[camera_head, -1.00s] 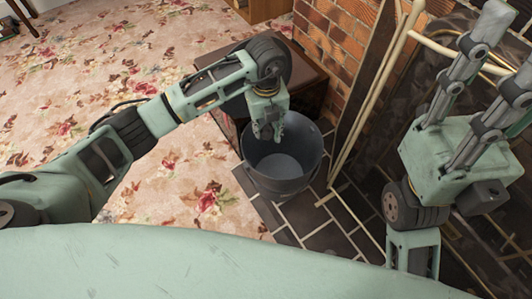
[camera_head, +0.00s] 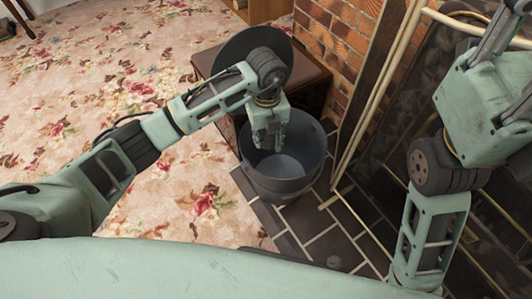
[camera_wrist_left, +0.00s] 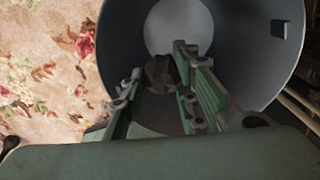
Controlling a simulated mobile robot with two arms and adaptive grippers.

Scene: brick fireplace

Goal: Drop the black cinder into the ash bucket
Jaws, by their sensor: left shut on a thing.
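The black cinder (camera_wrist_left: 160,72) is a small dark lump between the fingertips of my left gripper in the left wrist view. My left gripper (camera_wrist_left: 158,88) is shut on it. In the head view the same gripper (camera_head: 268,140) points down over the mouth of the grey ash bucket (camera_head: 285,185), near its left side; the cinder is hidden there. The bucket's open mouth and pale floor show beyond the fingers in the wrist view (camera_wrist_left: 235,70). The bucket stands upright on the tiles. My right arm comes in at the right, but its gripper is out of view.
A brown box (camera_head: 312,68) stands behind the bucket, with a dark round disc (camera_head: 236,52) at it. A brick wall (camera_head: 335,45) and pale rails (camera_head: 372,85) rise to the right. A small dark lump (camera_head: 334,262) lies on the tiles. Floral carpet (camera_head: 95,75) is open at left.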

